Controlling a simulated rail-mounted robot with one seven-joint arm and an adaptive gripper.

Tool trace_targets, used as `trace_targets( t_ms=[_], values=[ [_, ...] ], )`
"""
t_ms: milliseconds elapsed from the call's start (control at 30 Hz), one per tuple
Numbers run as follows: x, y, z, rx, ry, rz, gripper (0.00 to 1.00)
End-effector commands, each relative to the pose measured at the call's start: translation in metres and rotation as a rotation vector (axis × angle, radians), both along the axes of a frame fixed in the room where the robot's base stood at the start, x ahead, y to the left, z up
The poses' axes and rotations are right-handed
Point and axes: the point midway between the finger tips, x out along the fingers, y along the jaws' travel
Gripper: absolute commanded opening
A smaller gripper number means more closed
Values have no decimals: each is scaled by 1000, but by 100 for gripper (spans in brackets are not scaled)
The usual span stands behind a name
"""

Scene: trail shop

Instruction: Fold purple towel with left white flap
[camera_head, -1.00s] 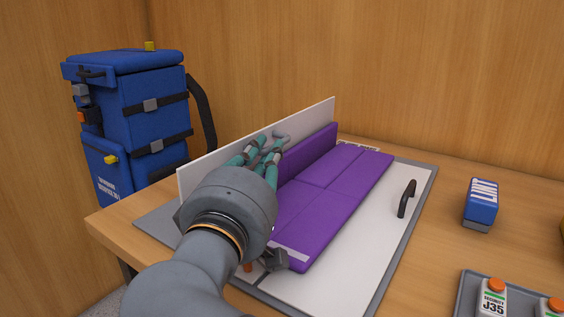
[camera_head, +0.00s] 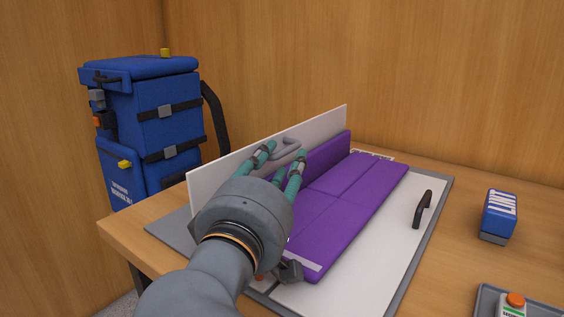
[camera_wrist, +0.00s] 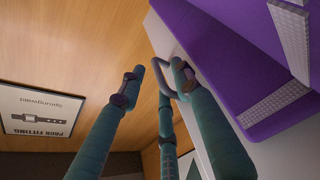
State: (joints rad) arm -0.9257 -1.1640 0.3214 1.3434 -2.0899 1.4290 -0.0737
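The purple towel (camera_head: 345,200) lies on the white folding board, with its left part standing up against the left white flap (camera_head: 322,128). That flap is raised, about upright, and has a grey loop handle (camera_head: 292,144) on its outer face. My gripper (camera_head: 282,155) is at this handle, its teal fingers spread apart. In the wrist view, my gripper's fingertips (camera_wrist: 159,69) are on either side of the handle (camera_wrist: 157,77), not visibly closed on it. The towel (camera_wrist: 215,35) is at the upper right there. My wrist hides the flap's near part.
The board's right flap (camera_head: 395,240) lies flat with a dark handle (camera_head: 421,210). A blue box (camera_head: 499,213) and a grey tray (camera_head: 482,300) with an orange-capped bottle (camera_head: 514,304) stand to the right. A blue backpack (camera_head: 155,110) is behind left.

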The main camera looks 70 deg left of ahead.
Motion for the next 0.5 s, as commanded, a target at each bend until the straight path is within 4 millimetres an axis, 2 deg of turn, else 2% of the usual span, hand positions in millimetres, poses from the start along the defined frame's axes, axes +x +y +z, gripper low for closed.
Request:
trace_targets(
  t_ms=[33, 267, 500],
  values=[
    [-5, 2, -8, -17, 1, 6, 28],
    [-16, -9, -8, -17, -1, 12, 28],
    [-46, -49, -8, -9, 0, 14, 28]
  ],
)
